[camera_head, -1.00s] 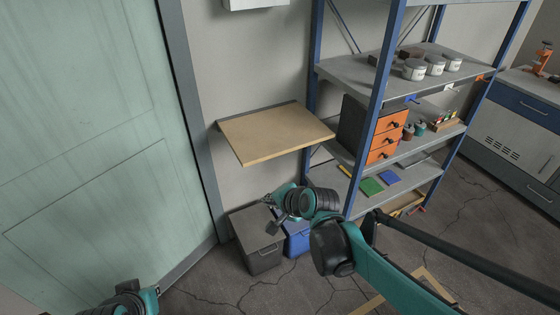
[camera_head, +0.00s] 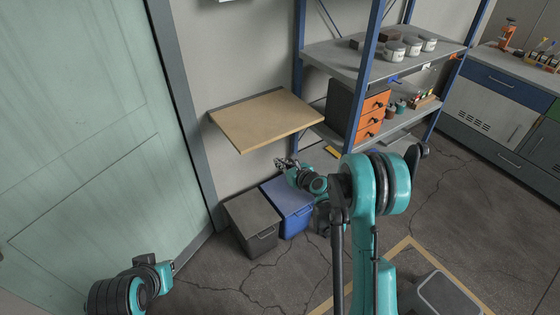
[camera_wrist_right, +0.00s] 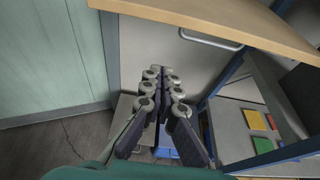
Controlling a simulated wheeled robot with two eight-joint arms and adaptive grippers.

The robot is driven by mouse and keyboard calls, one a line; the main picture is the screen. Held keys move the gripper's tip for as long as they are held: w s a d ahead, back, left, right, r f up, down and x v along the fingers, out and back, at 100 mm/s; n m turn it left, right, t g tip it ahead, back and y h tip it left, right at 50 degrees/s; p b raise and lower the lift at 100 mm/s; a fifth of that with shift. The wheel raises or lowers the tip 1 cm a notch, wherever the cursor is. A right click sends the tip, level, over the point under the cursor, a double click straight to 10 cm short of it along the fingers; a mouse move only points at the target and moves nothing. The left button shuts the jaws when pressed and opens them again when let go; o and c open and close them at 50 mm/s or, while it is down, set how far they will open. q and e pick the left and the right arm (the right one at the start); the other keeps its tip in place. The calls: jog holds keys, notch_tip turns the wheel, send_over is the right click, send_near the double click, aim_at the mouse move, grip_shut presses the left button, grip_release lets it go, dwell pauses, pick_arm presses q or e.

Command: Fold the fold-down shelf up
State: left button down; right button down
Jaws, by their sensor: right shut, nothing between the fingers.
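The fold-down shelf (camera_head: 265,119) is a tan wooden board on the grey wall, between the green door and the blue-framed rack. It stands out level from the wall. In the right wrist view, its tan edge (camera_wrist_right: 215,18) crosses the top, with a curved metal bar (camera_wrist_right: 212,41) below it against the wall. My right gripper (camera_head: 285,162) is shut and empty, below the shelf's front edge and apart from it. Its dark fingers (camera_wrist_right: 165,76) point toward the wall below the shelf.
A grey bin (camera_head: 252,222) and a blue bin (camera_head: 288,207) stand on the floor below the shelf. The rack (camera_head: 335,55) at right holds white tins and an orange drawer unit (camera_head: 372,115). The green door (camera_head: 80,130) fills the left. The floor before it is clear.

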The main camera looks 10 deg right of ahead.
jog(key=b+x, duration=0.2)
jog(key=x, duration=0.6)
notch_tip(320, 180, up, 4)
jog(key=shift+s+b, duration=0.1)
jog(key=shift+b, duration=0.3)
jog(key=shift+d+r, duration=0.1)
jog(key=shift+r, duration=0.05)
